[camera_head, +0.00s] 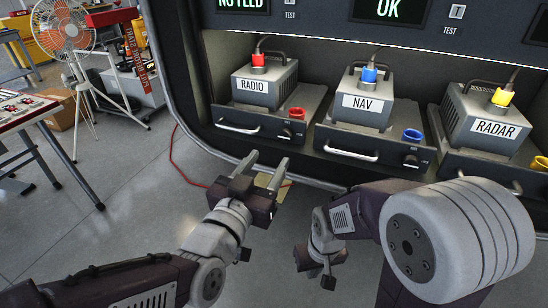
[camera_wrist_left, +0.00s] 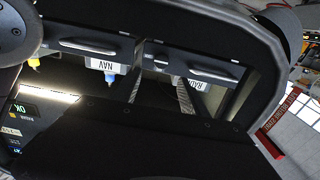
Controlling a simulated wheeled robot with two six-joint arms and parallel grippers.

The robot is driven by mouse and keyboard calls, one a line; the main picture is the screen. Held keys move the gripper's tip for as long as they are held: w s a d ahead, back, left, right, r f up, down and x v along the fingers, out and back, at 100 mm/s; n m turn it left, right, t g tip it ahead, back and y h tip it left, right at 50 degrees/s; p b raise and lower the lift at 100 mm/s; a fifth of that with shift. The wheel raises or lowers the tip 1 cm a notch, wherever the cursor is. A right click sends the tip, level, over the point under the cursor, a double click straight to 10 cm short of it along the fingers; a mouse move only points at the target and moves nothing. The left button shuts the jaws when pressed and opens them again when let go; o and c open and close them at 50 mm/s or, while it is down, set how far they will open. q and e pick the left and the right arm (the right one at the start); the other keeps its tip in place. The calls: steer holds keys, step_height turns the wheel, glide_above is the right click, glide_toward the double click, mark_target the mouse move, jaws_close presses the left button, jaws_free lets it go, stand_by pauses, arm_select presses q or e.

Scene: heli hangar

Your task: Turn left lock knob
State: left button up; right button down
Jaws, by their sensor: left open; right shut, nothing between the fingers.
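The RADIO unit (camera_head: 265,82) sits on the left tray (camera_head: 236,128) of the rack, with a silver handle at the tray's left. A small dark lock knob (camera_head: 284,133) is at the right of that tray's front, below a red ring. My left gripper (camera_head: 267,163) is open and empty, in front of and below the left tray, its fingers pointing toward the rack and apart from the knob. The left wrist view shows the RADIO tray's handle (camera_wrist_left: 212,71) upside down. My right gripper (camera_head: 326,278) hangs low at the centre, shut and empty, away from the rack.
The NAV unit (camera_head: 364,97) and RADAR unit (camera_head: 485,122) stand on trays to the right, each with a handle. The rack's left edge frame (camera_head: 172,90) borders the bay. A fan (camera_head: 66,30) and table (camera_head: 22,112) stand far left. Open floor lies between.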

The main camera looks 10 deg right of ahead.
mark_target(284, 136)
arm_select(q)
steer(key=x, duration=0.9)
steer(key=shift+w+b, duration=0.2)
steer(key=shift+b, duration=0.2)
jaws_close()
